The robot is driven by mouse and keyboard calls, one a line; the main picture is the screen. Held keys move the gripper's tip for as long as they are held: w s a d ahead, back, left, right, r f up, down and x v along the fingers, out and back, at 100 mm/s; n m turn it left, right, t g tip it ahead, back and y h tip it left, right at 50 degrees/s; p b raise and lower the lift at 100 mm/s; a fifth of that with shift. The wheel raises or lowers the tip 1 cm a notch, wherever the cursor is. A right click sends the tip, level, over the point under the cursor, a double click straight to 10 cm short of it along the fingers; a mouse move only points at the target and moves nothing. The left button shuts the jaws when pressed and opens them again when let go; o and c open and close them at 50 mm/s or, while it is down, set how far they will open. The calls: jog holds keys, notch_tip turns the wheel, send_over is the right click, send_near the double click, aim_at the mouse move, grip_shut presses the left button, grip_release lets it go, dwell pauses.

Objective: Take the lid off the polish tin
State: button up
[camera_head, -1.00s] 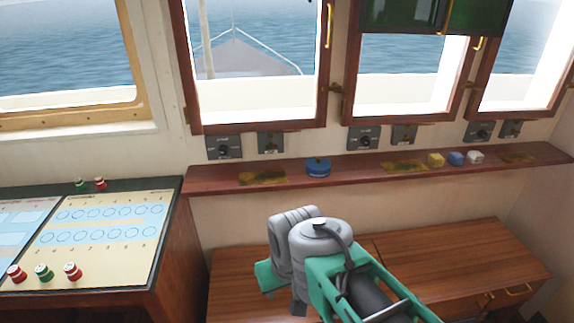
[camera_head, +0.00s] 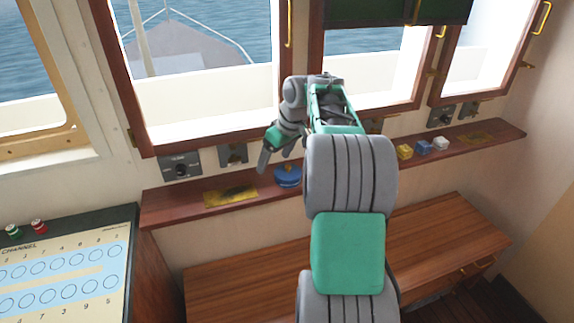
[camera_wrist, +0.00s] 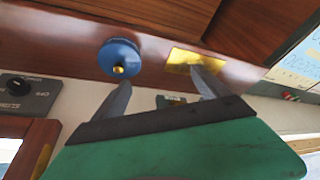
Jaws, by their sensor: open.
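The polish tin (camera_head: 288,176) is round and blue and stands on the wooden shelf below the windows. In the wrist view the tin (camera_wrist: 119,62) shows from above with a small yellow knob on its lid; the lid appears to be on. My gripper (camera_head: 275,158) is above and just left of the tin, open and empty. In the wrist view my two fingers (camera_wrist: 160,85) are apart, with the tin beyond the left finger and not between them. My arm hides part of the shelf right of the tin.
Yellow (camera_head: 404,152), blue (camera_head: 423,147) and white (camera_head: 441,143) blocks sit to the right. A switch panel (camera_head: 181,168) is on the wall. A wooden cabinet (camera_head: 240,285) stands below.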

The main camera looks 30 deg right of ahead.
aim_at(290, 172)
jog(key=shift+o, duration=1.3)
jog(key=shift+n, duration=0.4)
jog(key=d, duration=0.3)
jog(key=d+f, duration=0.1)
jog(key=d, duration=0.2)
jog(key=d+f, duration=0.1)
jog(key=d, duration=0.2)
jog(key=shift+w+d, duration=0.15)
jog(key=x, duration=0.2)
jog(key=p+x, duration=0.1)
jog(key=x, duration=0.4)
jog(key=shift+a+f, duration=0.25)
jog(key=shift+a, duration=0.05)
jog(key=shift+c, duration=0.3)
jog(key=c, duration=1.1)
